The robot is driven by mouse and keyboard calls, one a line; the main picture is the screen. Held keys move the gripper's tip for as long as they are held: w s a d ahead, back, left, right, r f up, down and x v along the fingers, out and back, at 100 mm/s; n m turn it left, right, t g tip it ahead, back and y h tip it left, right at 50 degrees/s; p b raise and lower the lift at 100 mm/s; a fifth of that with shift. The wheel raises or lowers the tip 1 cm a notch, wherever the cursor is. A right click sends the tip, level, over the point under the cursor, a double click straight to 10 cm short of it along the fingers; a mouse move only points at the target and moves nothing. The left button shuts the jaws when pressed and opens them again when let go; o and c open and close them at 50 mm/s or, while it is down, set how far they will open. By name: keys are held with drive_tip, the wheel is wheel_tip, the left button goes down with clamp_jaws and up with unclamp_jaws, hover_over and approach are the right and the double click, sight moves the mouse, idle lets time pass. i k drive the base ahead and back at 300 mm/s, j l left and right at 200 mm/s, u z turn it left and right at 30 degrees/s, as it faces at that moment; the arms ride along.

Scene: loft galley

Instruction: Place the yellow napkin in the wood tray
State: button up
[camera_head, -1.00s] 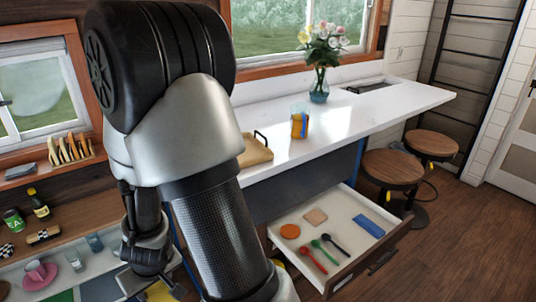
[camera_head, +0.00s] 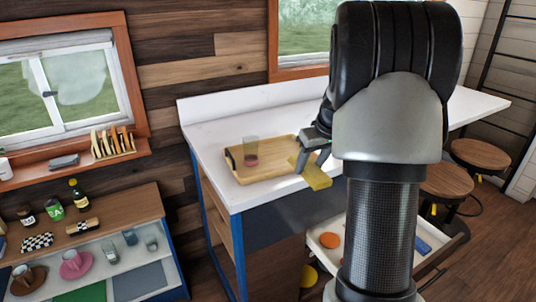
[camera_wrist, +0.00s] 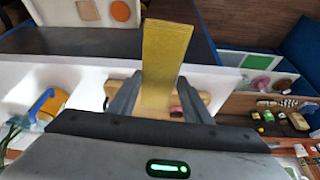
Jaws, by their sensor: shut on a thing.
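The yellow napkin (camera_head: 318,178) is held in my gripper (camera_head: 308,158), which is shut on one end of it. The napkin hangs tilted at the right end of the wood tray (camera_head: 262,174); I cannot tell if it touches the tray. The tray lies on the white counter, with a clear glass (camera_head: 250,152) with a reddish base standing in it. In the wrist view the napkin (camera_wrist: 166,50) sticks out flat from between the fingers of my gripper (camera_wrist: 155,95). The tray is mostly hidden there behind napkin and gripper.
The white counter (camera_head: 215,130) has bare room left of the tray. A low cabinet (camera_head: 130,205) with jars, a bottle and mugs stands at the left. An open drawer (camera_head: 322,223) is below the counter, partly hidden by my arm. Stools (camera_head: 447,181) stand at the right.

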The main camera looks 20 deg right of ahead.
sight(280, 156)
drive_tip(key=i, duration=0.85)
